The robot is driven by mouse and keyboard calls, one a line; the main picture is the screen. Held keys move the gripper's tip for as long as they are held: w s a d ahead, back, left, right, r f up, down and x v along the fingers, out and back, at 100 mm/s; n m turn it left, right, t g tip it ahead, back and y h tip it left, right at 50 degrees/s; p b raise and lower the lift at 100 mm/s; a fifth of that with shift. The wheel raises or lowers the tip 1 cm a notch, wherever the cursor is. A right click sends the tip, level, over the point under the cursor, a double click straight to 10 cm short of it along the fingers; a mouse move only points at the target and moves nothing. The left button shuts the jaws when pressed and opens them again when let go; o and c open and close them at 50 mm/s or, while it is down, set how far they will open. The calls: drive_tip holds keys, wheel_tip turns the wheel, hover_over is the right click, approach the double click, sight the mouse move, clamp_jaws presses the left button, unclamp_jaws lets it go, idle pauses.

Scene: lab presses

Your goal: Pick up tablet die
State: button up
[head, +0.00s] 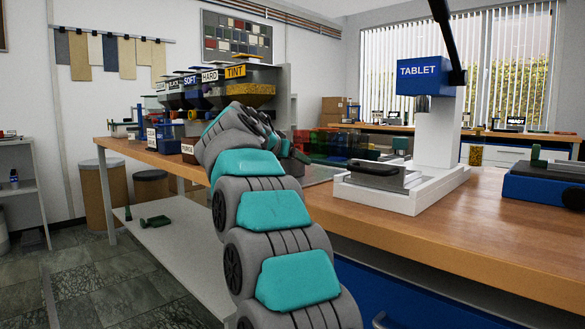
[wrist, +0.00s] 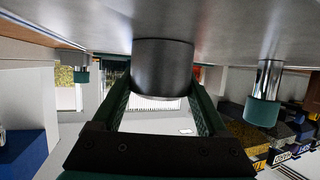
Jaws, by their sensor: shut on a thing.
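In the wrist view a dark grey cylinder, which looks like the tablet die (wrist: 163,66), sits between the two green fingers of my gripper (wrist: 162,84). The fingers are shut on its sides. The view appears upside down, with the die's far end against or very close to a grey metal surface (wrist: 225,22); I cannot tell if it touches. The tablet press (head: 424,75), with a blue head and white frame, stands on the wooden bench to the right.
In the wrist view, two metal posts with green ends, one right (wrist: 265,95) and one left (wrist: 82,73), flank the die. In the head view, hoppers (head: 250,88) stand at the back left, and a blue device (head: 545,188) is at right. Bare bench (head: 440,228) lies in front.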

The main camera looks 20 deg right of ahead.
clamp_jaws()
drive_tip(key=shift+r, duration=0.15)
